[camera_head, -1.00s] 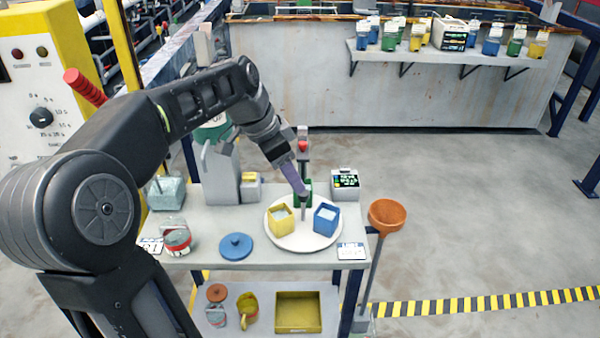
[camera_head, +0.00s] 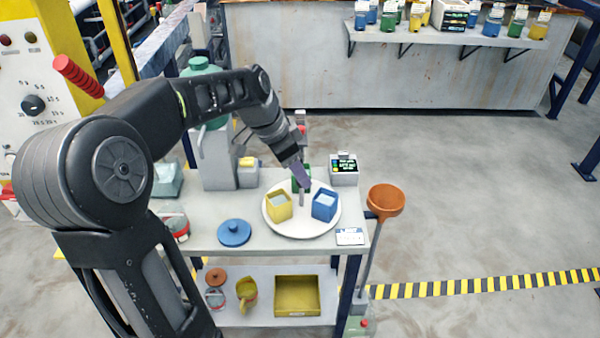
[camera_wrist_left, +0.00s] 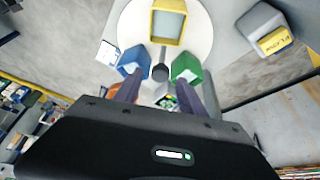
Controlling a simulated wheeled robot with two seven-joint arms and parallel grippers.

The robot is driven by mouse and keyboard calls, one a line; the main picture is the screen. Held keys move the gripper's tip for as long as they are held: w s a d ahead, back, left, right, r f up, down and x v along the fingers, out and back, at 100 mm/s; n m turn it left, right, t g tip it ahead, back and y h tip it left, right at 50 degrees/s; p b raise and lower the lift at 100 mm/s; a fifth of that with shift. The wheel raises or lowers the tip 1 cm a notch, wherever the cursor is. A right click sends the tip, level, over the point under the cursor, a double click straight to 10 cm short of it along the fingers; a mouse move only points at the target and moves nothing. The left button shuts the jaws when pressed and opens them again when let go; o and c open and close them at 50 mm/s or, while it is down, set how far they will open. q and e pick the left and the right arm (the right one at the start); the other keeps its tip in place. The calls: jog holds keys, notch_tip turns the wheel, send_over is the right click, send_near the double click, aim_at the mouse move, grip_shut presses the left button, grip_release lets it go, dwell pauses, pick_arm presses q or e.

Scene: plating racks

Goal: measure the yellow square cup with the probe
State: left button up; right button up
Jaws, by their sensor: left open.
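The yellow square cup (camera_head: 279,208) stands upright, open at the top, on the left of a round white plate (camera_head: 300,231). A blue square cup (camera_head: 324,207) stands on the right and a green one (camera_head: 298,184) behind. In the left wrist view the yellow cup (camera_wrist_left: 168,24) is beyond the fingers. A grey upright post (camera_head: 302,199) stands mid-plate; its dark round end (camera_wrist_left: 160,73) shows between my fingers. I cannot tell if it is the probe. My left gripper (camera_head: 303,182) is open above the plate, fingers either side of that end, with gaps. My right gripper is out of view.
A display box (camera_head: 344,169) stands behind right of the plate. A blue lid (camera_head: 234,233) lies left of it, and a white card (camera_head: 350,237) at the front right. A yellow tray (camera_head: 298,297) sits on the lower shelf.

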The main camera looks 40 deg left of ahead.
pick_arm(q)
jog(key=shift+x, duration=1.05)
jog(key=shift+c, duration=0.3)
grip_shut()
dwell(0.3)
